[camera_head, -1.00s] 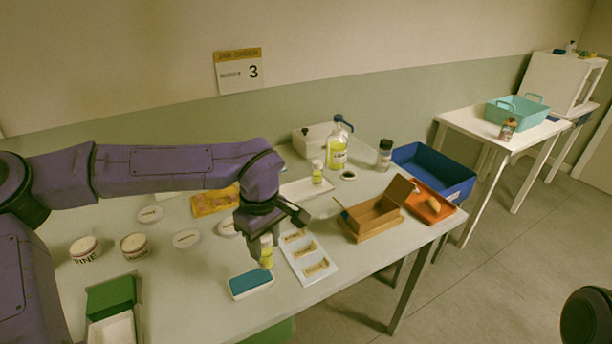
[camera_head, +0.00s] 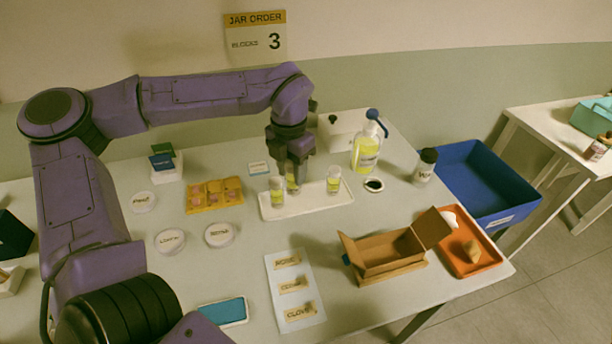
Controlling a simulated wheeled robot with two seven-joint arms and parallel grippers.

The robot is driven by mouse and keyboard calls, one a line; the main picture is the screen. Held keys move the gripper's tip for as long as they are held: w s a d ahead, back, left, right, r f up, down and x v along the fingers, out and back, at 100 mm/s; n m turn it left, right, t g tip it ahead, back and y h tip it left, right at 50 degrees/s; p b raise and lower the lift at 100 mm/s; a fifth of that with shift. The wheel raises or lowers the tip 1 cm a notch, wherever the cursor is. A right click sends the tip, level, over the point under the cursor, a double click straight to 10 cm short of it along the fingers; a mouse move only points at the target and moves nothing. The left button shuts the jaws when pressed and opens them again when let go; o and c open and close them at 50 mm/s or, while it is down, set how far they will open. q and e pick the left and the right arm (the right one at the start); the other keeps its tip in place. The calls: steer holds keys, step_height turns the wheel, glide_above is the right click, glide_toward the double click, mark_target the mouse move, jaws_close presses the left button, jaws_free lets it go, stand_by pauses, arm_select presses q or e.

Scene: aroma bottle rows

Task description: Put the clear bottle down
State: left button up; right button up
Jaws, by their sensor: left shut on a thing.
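My left gripper (camera_head: 292,163) points down over the white tray (camera_head: 325,208) and is shut on a small clear bottle (camera_head: 292,184) with yellow liquid. The held bottle is upright, at or just above the tray; I cannot tell if its base touches. A similar small bottle (camera_head: 277,191) stands in the tray just left of it, and another (camera_head: 334,181) stands to its right. The fingers hide the held bottle's top. My right gripper is not in view.
A yellow pump bottle (camera_head: 366,152) and a dark-capped jar (camera_head: 425,166) stand behind and right. An open cardboard box (camera_head: 390,266), an orange tray (camera_head: 488,252) and a blue bin (camera_head: 500,205) are at right. A label card (camera_head: 292,302) and a blue pad (camera_head: 224,311) lie in front.

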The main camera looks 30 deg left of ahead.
arm_select(q)
steer(key=w+f, duration=0.2)
steer(key=f, duration=0.1)
steer(key=w+f+p, duration=0.1)
steer(key=w+f, duration=0.1)
steer(key=f, duration=0.1)
steer(key=w+a+f, duration=0.1)
steer(key=w+f, duration=0.2)
steer(key=shift+w+f+p, duration=0.1)
steer(key=shift+p, duration=0.25)
steer(key=shift+s+a+f, duration=0.1)
steer(key=shift+s+f, duration=0.1)
steer(key=shift+f, duration=0.05)
steer(key=shift+w+f, duration=0.25)
steer(key=shift+f, duration=0.05)
steer(key=o, duration=1.1)
steer(key=shift+s, duration=0.15)
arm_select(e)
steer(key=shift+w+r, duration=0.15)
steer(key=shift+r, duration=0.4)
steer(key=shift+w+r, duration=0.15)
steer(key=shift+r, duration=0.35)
arm_select(q)
steer(key=shift+r, duration=0.1)
